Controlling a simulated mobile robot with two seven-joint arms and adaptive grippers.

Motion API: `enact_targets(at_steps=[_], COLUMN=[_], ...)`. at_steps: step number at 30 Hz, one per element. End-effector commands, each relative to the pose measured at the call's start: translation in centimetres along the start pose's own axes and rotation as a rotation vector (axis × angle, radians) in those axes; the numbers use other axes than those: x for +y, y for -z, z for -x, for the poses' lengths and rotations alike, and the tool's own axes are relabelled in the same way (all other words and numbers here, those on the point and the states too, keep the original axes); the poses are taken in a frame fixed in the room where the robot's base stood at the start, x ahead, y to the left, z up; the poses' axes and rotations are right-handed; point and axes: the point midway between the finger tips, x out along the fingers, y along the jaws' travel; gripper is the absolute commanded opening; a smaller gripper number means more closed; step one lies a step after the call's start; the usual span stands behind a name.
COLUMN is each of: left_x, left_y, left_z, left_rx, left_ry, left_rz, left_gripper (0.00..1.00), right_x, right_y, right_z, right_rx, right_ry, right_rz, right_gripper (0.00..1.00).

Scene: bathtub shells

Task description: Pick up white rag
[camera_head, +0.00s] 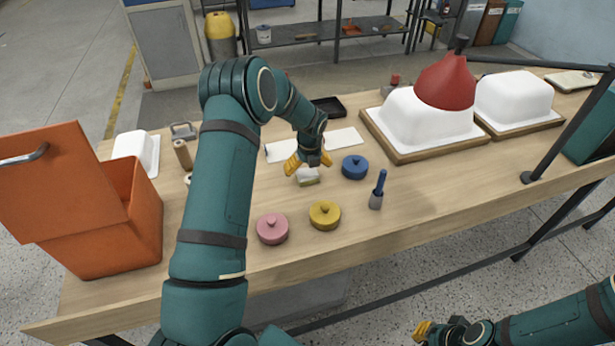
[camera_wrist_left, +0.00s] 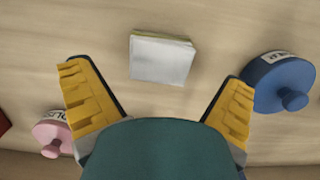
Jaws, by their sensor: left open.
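The white rag (camera_head: 307,176) is a small folded square lying on the wooden table, with a yellowish-green edge showing at one side. In the left wrist view the rag (camera_wrist_left: 162,60) lies flat, ahead of and between my yellow fingers. My left gripper (camera_head: 309,163) is open and empty, pointing down just above the rag, and partly covers it in the head view. My right gripper (camera_head: 423,331) is low at the bottom right, out past the table's front edge. Its fingers are too small and bunched to tell open from shut.
A blue lidded pot (camera_head: 355,167) stands close right of the rag. A yellow pot (camera_head: 325,214), a pink pot (camera_head: 272,228) and a blue-handled brush (camera_head: 378,190) stand nearer. An orange bin (camera_head: 142,220) is at left; white shells (camera_head: 420,118) are at right.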

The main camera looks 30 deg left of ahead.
Motion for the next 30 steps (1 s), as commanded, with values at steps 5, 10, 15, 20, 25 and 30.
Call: enact_targets(at_steps=[5, 10, 15, 20, 25, 30], left_x=[0.1, 0.1, 0.0, 0.0, 0.0, 0.0], left_y=[0.1, 0.1, 0.0, 0.0, 0.0, 0.0], left_z=[-2.9, -4.0, -3.9, -3.9, -3.9, -3.9], left_rx=[0.002, 0.000, 0.000, 0.000, 0.000, 0.000], left_ry=[-0.002, 0.000, 0.001, 0.001, 0.001, 0.001], left_rz=[0.001, 0.000, 0.000, 0.000, 0.000, 0.000], left_gripper=[1.00, 1.00, 0.96, 0.40, 0.36, 0.36], right_x=[0.2, 0.2, 0.2, 0.2, 0.2, 0.2], right_y=[-0.2, -0.2, -0.2, -0.2, -0.2, -0.2], right_z=[-0.4, -0.5, -0.5, -0.5, -0.5, -0.5], right_rx=[-0.004, -0.005, -0.005, -0.005, -0.005, -0.005], right_ry=[0.000, 0.001, 0.001, 0.001, 0.000, 0.000], right_rz=[0.001, 0.002, 0.002, 0.002, 0.001, 0.001], right_gripper=[0.00, 0.00, 0.00, 0.00, 0.00, 0.00])
